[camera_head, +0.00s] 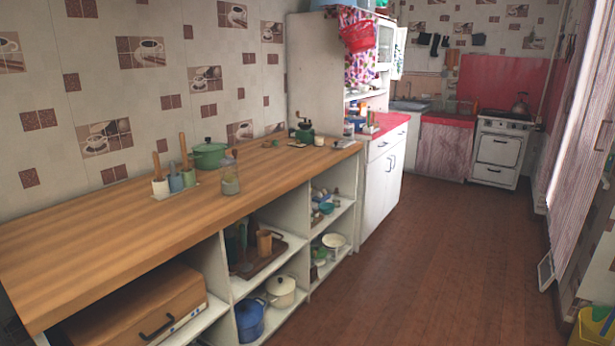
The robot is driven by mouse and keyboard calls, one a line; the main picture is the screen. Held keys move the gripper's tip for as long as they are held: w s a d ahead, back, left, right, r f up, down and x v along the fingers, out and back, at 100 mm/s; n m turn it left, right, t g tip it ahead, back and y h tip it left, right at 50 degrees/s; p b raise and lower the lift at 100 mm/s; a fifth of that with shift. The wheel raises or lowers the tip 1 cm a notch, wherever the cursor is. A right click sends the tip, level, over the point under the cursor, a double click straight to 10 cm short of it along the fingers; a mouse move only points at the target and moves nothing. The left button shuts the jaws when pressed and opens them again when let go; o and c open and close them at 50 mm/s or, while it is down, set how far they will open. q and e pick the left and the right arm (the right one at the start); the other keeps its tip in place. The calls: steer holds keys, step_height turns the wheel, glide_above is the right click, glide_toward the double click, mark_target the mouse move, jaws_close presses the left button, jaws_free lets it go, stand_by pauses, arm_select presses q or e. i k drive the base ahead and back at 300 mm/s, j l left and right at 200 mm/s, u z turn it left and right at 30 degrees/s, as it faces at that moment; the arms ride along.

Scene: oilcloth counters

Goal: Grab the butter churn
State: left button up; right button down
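I cannot tell for certain which thing is the butter churn. On the wooden counter (130,215) a glass jar (230,181) with pale contents stands upright near the front edge. Behind it to the left, several small upright vessels with tall wooden handles stand on a small light tray; the white one (160,187) is leftmost, and a blue-grey one (176,182) is beside it. Neither of my grippers is in view.
A green pot (209,155) and a dark green hand grinder (305,133) stand farther back on the counter. Shelves below hold a brown case (135,305), a blue pot (250,319) and dishes.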

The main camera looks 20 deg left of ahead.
mark_target(229, 169)
steer(key=i+u, duration=0.2)
steer(key=i, duration=0.45)
steer(key=i+l+u, duration=0.15)
steer(key=i, duration=0.45)
steer(key=i+l+u, duration=0.2)
steer(key=i, duration=0.45)
